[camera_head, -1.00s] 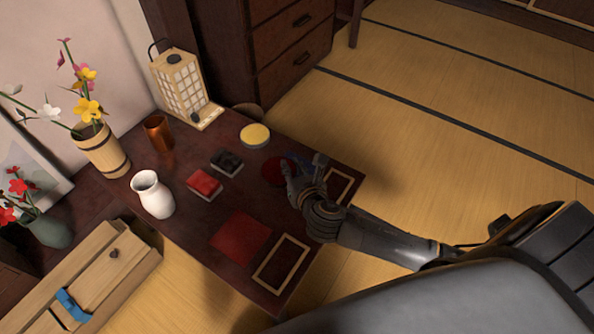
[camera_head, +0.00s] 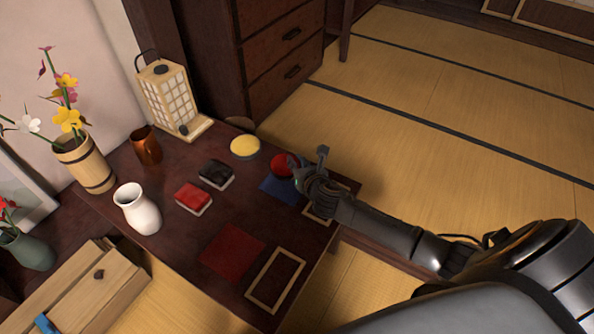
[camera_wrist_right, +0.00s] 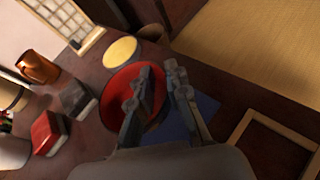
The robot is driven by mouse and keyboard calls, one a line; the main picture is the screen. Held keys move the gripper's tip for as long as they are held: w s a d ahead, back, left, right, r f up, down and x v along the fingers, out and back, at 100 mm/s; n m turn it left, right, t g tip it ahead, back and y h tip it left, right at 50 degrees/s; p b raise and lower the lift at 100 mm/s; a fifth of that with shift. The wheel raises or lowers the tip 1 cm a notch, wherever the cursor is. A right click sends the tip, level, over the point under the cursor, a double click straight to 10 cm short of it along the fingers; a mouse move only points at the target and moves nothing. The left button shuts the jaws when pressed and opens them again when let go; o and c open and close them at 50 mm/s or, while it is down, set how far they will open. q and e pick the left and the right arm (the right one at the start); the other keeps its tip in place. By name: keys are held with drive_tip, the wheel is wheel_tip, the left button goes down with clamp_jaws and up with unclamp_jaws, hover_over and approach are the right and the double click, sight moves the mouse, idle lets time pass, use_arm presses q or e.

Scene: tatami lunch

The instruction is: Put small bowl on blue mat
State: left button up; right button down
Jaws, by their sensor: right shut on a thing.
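The small bowl, red inside (camera_head: 284,162), is at my right gripper (camera_head: 308,170) near the table's far right edge. My right gripper is shut on its rim; in the right wrist view one finger crosses the red bowl (camera_wrist_right: 118,88) and the other is outside it. The blue mat (camera_head: 277,189) lies flat just below the bowl in the head view, partly covered by my gripper. It also shows in the right wrist view (camera_wrist_right: 207,108), behind the fingers. I cannot tell how high the bowl is above the table. My left gripper is not in view.
A yellow-topped round container (camera_head: 245,146), a black box (camera_head: 216,174) and a red box (camera_head: 193,198) stand left of the bowl. A dark red mat (camera_head: 232,251) and a wooden frame (camera_head: 275,281) lie nearer. A white vase (camera_head: 137,208) stands at left.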

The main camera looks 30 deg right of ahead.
drive_tip(key=f+b, duration=0.2)
drive_tip(key=f, duration=0.1)
drive_tip(key=shift+w+d+f, duration=0.2)
drive_tip(key=shift+f, duration=0.25)
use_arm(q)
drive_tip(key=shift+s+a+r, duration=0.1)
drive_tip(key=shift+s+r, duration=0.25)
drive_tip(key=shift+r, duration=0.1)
use_arm(e)
drive_tip(key=shift+r, duration=0.1)
drive_tip(key=c, duration=1.8)
unclamp_jaws()
drive_tip(key=shift+f, duration=0.2)
drive_tip(key=o, duration=0.5)
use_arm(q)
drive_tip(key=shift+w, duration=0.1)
use_arm(e)
drive_tip(key=shift+r, duration=0.1)
